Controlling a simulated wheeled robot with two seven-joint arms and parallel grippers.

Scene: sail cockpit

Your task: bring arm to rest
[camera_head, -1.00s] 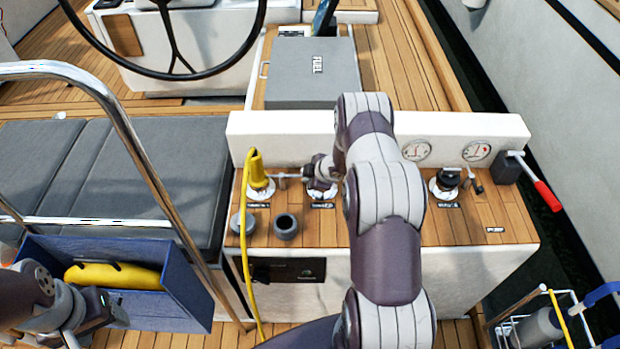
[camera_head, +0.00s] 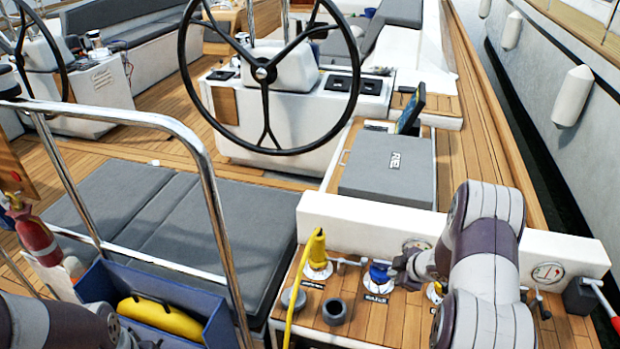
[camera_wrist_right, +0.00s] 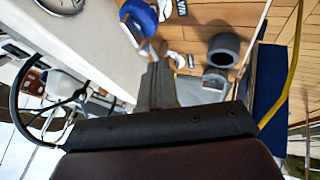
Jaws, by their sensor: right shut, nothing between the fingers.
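My right arm comes in from the right in the head view, over the white-sided console. Its gripper (camera_head: 396,270) is near the blue-capped fitting (camera_head: 379,274) on the console top. In the right wrist view the fingers (camera_wrist_right: 158,86) are together and empty, with the blue cap (camera_wrist_right: 139,15) beyond them. I cannot tell from the head view whether they touch it. My left arm shows only at the lower left corner of the head view, by the blue bin (camera_head: 218,325). Its fingers cannot be made out.
A yellow plug (camera_head: 317,248) with a yellow cable stands on the console. A grey cup-like fitting (camera_head: 335,312) is beside it. A red-handled lever (camera_head: 600,305) is at right. A steel rail (camera_head: 215,215) crosses at left. A grey box (camera_head: 388,170) and steering wheel (camera_head: 262,75) are behind.

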